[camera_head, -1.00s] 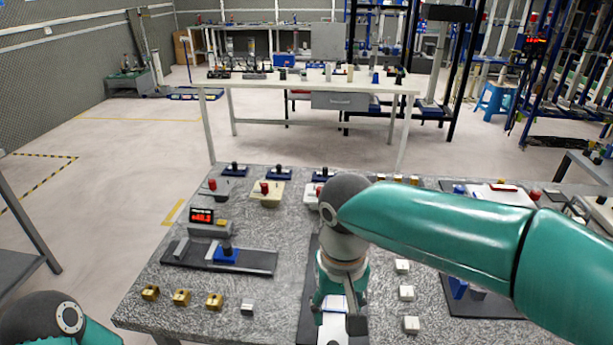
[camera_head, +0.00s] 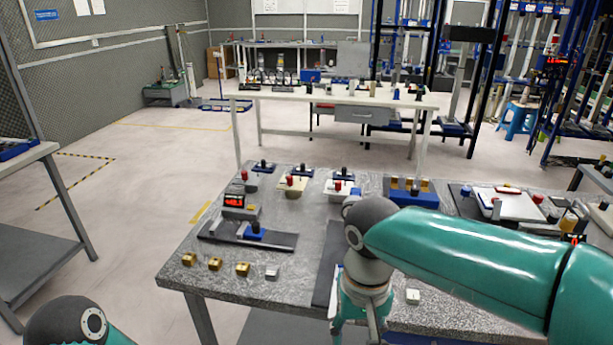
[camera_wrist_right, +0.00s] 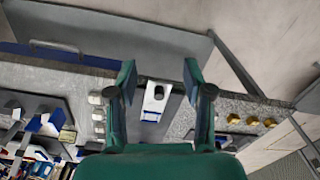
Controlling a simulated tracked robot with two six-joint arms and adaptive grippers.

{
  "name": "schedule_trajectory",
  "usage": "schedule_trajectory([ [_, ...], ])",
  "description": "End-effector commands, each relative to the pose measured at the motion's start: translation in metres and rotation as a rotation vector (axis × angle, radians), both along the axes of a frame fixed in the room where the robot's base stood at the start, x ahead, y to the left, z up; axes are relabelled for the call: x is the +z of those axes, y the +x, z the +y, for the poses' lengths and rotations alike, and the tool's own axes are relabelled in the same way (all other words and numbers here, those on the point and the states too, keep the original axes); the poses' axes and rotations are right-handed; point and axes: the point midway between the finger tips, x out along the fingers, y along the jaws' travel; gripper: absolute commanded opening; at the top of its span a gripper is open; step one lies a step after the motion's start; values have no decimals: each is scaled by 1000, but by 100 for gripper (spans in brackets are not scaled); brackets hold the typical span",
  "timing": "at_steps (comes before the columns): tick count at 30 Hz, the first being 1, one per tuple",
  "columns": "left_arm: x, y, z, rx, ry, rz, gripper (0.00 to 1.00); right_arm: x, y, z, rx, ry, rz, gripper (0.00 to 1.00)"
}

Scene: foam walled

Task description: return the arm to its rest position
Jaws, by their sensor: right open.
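My right arm (camera_head: 470,240) reaches in from the right over the speckled grey table (camera_head: 210,281). My right gripper (camera_head: 357,330) points down near the table's front edge, its two fingers spread apart. In the right wrist view the right gripper (camera_wrist_right: 158,82) is open. A white block (camera_wrist_right: 155,98) on the table shows between its fingers in that view, but the fingers do not grip it. My left gripper is out of view; only a rounded part of my left arm (camera_head: 66,322) shows at the lower left.
Gold cubes (camera_head: 215,264) and a small grey cube (camera_head: 272,272) lie near the table's front left. A dark tray with a blue block (camera_head: 254,231) and a red display (camera_head: 234,201) are behind them. A grey shelf unit (camera_head: 70,240) stands left, with open floor between.

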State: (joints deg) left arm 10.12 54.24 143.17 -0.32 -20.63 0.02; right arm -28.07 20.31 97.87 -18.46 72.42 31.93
Motion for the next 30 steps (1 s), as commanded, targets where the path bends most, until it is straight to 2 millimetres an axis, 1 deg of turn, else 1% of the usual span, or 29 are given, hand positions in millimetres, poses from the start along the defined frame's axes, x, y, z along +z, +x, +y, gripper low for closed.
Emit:
schedule_trajectory([
  [1,0,0,0,0,0,0,40,0,0,0,0,0,1,51],
  [2,0,0,0,0,0,0,40,-4,3,-8,-21,-2,11,51],
  [5,0,0,0,0,0,0,40,-22,8,-21,-58,-14,54,51],
  [8,0,0,0,0,0,-1,40,-42,7,-34,-87,-31,107,51],
  [11,0,0,0,0,0,-1,40,-66,1,-46,-113,-51,175,51],
  [14,0,0,0,0,0,0,40,-93,-10,-58,-139,-65,256,51],
  [15,0,0,0,0,0,0,40,-107,-15,-62,-151,-66,290,51],
  [17,0,0,0,0,0,0,40,-129,-24,-68,-169,-62,339,51],
  [20,0,0,0,0,0,0,40,-171,-44,-75,-199,-36,421,51],
  [23,0,0,0,0,0,0,40,-228,-77,-77,-232,33,504,51],
  [24,0,0,0,0,0,0,40,-253,-95,-75,-247,76,531,51],
  [27,0,0,0,0,0,0,40,-303,-136,-62,-286,189,544,51],
  [30,0,0,0,0,0,0,40,-335,-163,-48,-315,276,493,51],
])
